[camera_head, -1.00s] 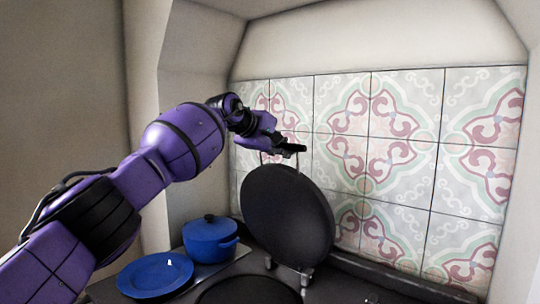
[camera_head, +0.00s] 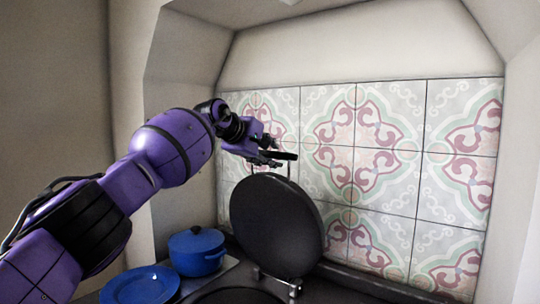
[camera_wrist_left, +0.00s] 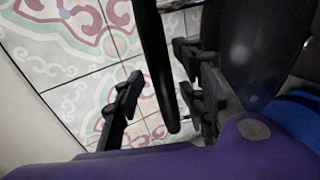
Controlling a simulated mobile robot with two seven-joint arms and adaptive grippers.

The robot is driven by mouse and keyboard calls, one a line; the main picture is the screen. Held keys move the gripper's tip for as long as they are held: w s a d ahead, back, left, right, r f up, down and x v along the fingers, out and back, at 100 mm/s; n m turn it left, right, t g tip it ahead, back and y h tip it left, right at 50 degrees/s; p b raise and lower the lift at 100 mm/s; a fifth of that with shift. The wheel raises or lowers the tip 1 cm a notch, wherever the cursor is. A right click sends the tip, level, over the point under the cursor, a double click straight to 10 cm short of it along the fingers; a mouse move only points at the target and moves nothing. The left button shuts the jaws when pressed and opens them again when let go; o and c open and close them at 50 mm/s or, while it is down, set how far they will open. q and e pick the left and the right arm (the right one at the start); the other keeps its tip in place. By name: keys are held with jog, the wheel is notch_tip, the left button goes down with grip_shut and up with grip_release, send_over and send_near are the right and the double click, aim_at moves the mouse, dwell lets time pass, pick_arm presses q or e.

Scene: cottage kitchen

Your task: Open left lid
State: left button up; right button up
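The left lid (camera_head: 278,225) is a round dark hob cover. It stands raised, close to upright, on its hinge (camera_head: 278,282) behind a round hotplate (camera_head: 238,297). Its dark bar handle (camera_head: 283,156) stands out at the top on thin metal supports. My left gripper (camera_head: 265,157) is at this handle. In the left wrist view the two black fingers (camera_wrist_left: 162,100) are spread apart, with the dark handle bar (camera_wrist_left: 155,60) between them and a visible gap on the left side. Whether the right finger touches the bar is unclear. My right gripper is not in view.
A blue lidded pot (camera_head: 197,252) and a blue plate (camera_head: 141,286) stand left of the hotplate, below my left arm. A patterned tile wall (camera_head: 400,170) is close behind the lid. Sloping side walls enclose the stove niche.

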pick_arm(q)
jog(key=shift+w+d+f, duration=0.1)
jog(key=shift+f, duration=0.15)
jog(key=v, duration=1.2)
